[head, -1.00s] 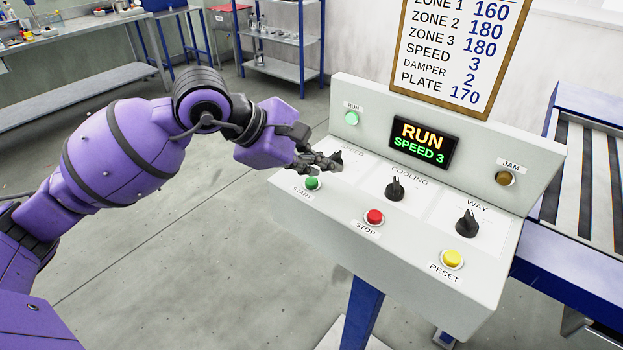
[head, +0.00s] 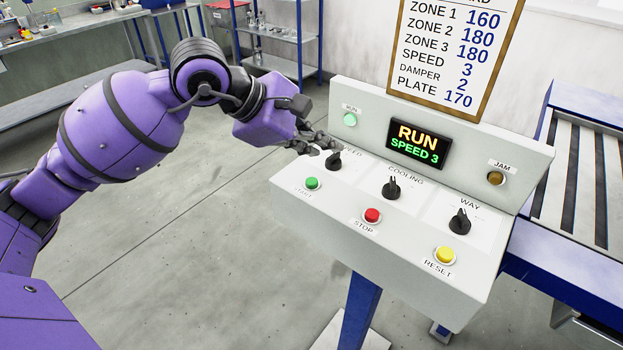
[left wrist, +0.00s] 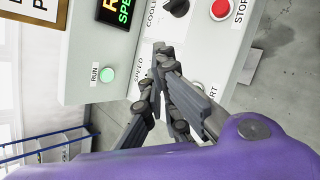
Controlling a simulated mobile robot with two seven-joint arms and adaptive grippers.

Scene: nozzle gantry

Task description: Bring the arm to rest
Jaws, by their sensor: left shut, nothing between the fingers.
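My left gripper (head: 322,146) is shut and empty. In the head view its fingertips are just above and left of the black speed knob (head: 333,161) on the control panel (head: 300,214), and a small gap seems to show. In the left wrist view the shut fingers (left wrist: 160,48) reach over the panel face near the cooling knob (left wrist: 172,8). The speed knob is hidden there. The display (head: 419,144) reads RUN, SPEED 3. The run lamp (head: 350,119) glows pale green. My right gripper is not in view.
The panel carries a green start button (head: 312,183), red stop button (head: 372,215), yellow reset button (head: 445,254), cooling knob (head: 391,188) and way knob (head: 460,222). A settings board (head: 455,55) stands behind. A conveyor (head: 570,200) is at right. Open floor (head: 190,260) lies left of the panel.

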